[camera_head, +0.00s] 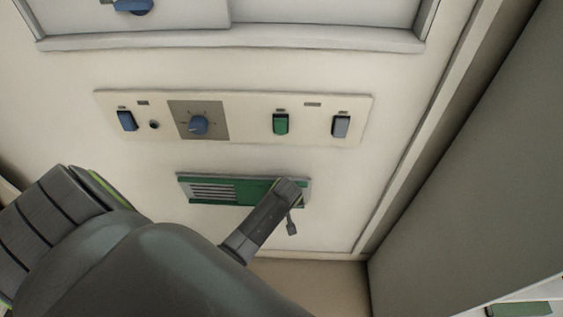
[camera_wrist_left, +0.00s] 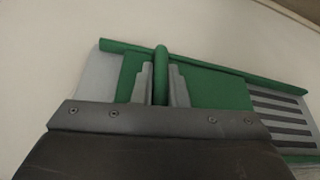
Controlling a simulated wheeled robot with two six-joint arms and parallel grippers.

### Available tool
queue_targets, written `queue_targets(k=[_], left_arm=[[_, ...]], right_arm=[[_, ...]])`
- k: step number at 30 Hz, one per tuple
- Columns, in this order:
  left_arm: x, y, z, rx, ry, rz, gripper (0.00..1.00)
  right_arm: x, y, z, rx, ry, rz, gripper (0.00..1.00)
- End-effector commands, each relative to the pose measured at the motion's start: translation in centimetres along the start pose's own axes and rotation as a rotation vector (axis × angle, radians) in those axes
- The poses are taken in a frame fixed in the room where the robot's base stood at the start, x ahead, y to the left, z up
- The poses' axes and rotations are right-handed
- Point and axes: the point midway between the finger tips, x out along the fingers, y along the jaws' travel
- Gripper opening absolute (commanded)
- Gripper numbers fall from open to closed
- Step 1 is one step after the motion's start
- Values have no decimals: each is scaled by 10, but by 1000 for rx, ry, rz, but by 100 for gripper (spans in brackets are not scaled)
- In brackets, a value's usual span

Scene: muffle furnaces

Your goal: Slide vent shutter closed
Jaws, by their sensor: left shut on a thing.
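The vent (camera_head: 183,190) is a green-framed panel low on the pale furnace front in the head view. Its dark slots are uncovered at the left end, and the green shutter plate (camera_head: 250,190) lies to their right. In the wrist view the slots (camera_wrist_left: 280,122) show at the right, beside the green shutter plate (camera_wrist_left: 220,90). My left gripper (camera_head: 288,193) is at the vent's right part. In the wrist view my left gripper (camera_wrist_left: 160,88) is shut on the shutter's upright green handle (camera_wrist_left: 160,62), with a finger on each side. My right gripper is not in view.
Above the vent is a control panel (camera_head: 240,133) with a blue knob (camera_head: 198,125) and several switches. The furnace door's frame (camera_head: 300,39) is higher up. A grey wall (camera_head: 470,170) stands close on the right.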

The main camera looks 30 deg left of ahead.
Motion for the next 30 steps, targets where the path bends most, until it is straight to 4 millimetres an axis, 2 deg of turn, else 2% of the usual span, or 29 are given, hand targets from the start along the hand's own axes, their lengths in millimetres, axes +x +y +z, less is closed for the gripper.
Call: queue_targets(k=[5, 10, 14, 24, 30], left_arm=[[0, -1, 0, 0, 0, 0, 0], [-2, -16, -4, 0, 0, -2, 0], [-2, -42, -10, 1, 1, -7, 0], [5, -126, -25, 1, 1, -6, 0], [10, -158, -30, 1, 1, -3, 0]], right_arm=[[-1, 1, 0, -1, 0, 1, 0], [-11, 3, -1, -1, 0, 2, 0], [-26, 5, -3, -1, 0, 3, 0], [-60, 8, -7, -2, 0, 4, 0], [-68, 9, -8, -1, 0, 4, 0]])
